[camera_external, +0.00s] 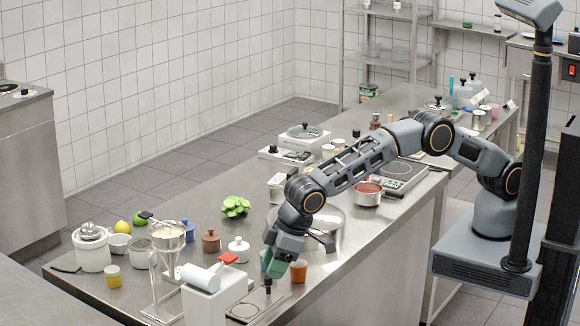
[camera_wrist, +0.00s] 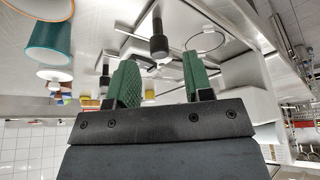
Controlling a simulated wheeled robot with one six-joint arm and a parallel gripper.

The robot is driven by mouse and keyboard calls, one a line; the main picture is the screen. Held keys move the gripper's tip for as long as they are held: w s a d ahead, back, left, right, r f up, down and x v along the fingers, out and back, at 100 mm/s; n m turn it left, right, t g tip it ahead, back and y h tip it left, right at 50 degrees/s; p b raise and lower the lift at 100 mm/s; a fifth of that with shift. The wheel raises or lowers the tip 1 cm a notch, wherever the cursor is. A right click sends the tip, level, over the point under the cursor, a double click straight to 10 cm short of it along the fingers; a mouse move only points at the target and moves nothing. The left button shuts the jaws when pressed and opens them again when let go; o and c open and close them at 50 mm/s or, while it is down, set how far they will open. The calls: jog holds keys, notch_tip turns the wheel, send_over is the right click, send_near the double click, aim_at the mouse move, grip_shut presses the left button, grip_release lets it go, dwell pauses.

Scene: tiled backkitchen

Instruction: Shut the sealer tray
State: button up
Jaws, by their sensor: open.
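The sealer tray (camera_external: 243,310) is a flat plate with a round ring, sticking out at the front edge of the steel counter beside the white sealer (camera_external: 199,308) with its red handle. A black upright knob (camera_external: 268,286) stands at the tray's far end. My gripper (camera_external: 274,268) is open and points down just above the knob. In the wrist view, the tray's ring (camera_wrist: 205,41) and the black knob (camera_wrist: 158,42) show beyond my open green fingers (camera_wrist: 161,76). The knob lines up with the gap between them; nothing is held.
An orange cup (camera_external: 299,271) stands close right of my gripper, and a teal cup shows in the wrist view (camera_wrist: 50,38). A white lidded pot (camera_external: 238,250), a brown pot (camera_external: 211,241) and a glass funnel stand (camera_external: 167,240) stand to the left. A large pan (camera_external: 325,219) lies behind.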

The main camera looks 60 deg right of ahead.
aim_at(252, 304)
jog(key=shift+x, duration=1.5)
grip_shut()
